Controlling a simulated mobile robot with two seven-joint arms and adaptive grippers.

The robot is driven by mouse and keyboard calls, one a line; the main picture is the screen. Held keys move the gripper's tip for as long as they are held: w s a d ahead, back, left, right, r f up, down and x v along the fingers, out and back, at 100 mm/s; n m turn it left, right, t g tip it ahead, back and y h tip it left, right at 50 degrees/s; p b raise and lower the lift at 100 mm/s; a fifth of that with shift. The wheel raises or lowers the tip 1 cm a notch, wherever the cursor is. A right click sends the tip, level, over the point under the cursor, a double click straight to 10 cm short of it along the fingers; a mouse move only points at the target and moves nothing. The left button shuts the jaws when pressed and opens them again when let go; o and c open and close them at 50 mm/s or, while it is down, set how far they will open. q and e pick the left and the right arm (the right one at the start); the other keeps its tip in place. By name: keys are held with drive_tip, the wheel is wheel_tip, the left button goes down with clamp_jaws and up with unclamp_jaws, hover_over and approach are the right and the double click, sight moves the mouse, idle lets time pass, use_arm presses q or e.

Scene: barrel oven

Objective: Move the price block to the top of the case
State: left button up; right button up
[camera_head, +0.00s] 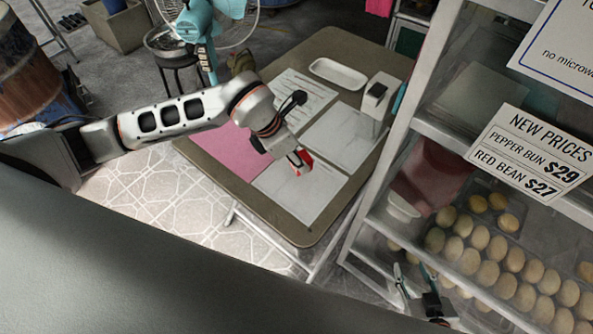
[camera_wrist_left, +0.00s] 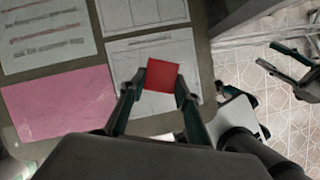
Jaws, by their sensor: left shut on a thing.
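The price block (camera_wrist_left: 163,76) is a small red block between the fingertips of my left gripper (camera_wrist_left: 160,84) in the left wrist view. In the head view the left gripper (camera_head: 299,159) is shut on the red block (camera_head: 305,158) over the front part of the folding table; their height above the papers is hard to tell. The case (camera_head: 432,128) is a metal-framed glass display with buns, at the right. Its top is not clearly seen. My right gripper (camera_head: 413,276) is low in front of the case, its fingers apart and empty; it also shows in the left wrist view (camera_wrist_left: 284,66).
The brown table (camera_head: 213,165) holds white sheets, a pink sheet (camera_head: 232,151), a white tray (camera_head: 338,74) and a white dispenser-like box (camera_head: 376,96). Price signs (camera_head: 533,152) hang on the case front. A teal fan (camera_head: 203,25) stands behind the table. Tiled floor lies at left.

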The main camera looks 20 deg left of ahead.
sight(293, 168)
use_arm(q)
drive_tip(key=shift+f, duration=3.1)
drive_tip(key=shift+f, duration=0.1)
drive_tip(key=o, duration=0.8)
drive_tip(key=shift+f, duration=0.1)
drive_tip(key=o, duration=0.3)
